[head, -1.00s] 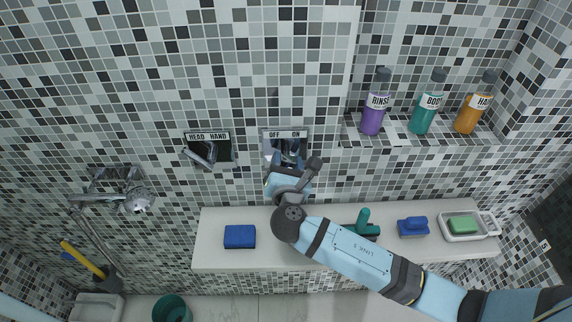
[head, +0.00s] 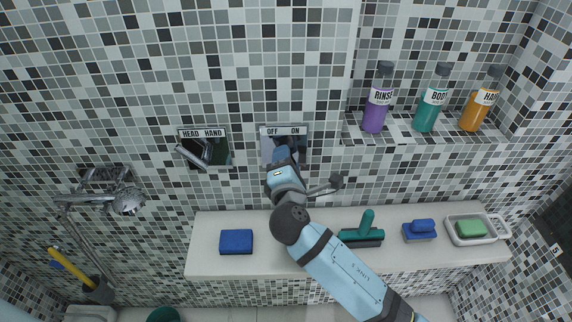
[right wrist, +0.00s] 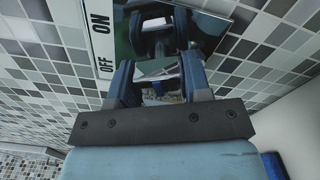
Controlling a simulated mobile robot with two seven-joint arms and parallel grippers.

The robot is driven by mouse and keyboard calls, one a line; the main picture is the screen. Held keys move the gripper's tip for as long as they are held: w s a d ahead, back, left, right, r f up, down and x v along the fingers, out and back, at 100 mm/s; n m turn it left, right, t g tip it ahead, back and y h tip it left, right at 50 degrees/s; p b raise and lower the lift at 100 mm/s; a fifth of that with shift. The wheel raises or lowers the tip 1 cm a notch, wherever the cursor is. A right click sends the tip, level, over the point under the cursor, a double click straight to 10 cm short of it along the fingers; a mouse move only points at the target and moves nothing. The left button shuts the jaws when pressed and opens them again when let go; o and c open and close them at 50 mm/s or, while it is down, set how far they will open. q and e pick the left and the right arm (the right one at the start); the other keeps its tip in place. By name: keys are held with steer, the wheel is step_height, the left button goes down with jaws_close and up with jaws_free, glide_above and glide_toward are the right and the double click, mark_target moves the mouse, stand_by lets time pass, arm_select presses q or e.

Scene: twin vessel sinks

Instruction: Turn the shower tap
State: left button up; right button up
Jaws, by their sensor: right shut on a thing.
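The shower tap plate (head: 298,145), a shiny square labelled OFF and ON, is on the tiled wall at the middle of the head view. It also shows in the right wrist view (right wrist: 215,28), close up, with my gripper reflected in it. My right gripper (head: 282,153) is against the plate's front, below the label. In the right wrist view its two blue fingers (right wrist: 158,82) stand a little apart, shut on the tap handle. The handle is mostly hidden by the fingers and reflections. My left gripper is out of view.
A second plate labelled HEAD and HAND (head: 218,148) with a lever is to the left. Below is a white ledge (head: 210,265) with a blue sponge (head: 236,242), a green squeegee (head: 365,232) and a soap dish (head: 495,226). Bottles (head: 425,98) stand on the right shelf.

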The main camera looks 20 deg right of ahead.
steer(key=shift+m, duration=0.3)
stand_by(0.4)
steer(key=o, duration=0.9)
steer(key=shift+s, duration=0.1)
steer(key=shift+s+a+f, duration=0.1)
steer(key=shift+s, duration=0.2)
steer(key=b+v, duration=0.1)
steer(key=v, duration=0.5)
steer(key=shift+s, duration=0.3)
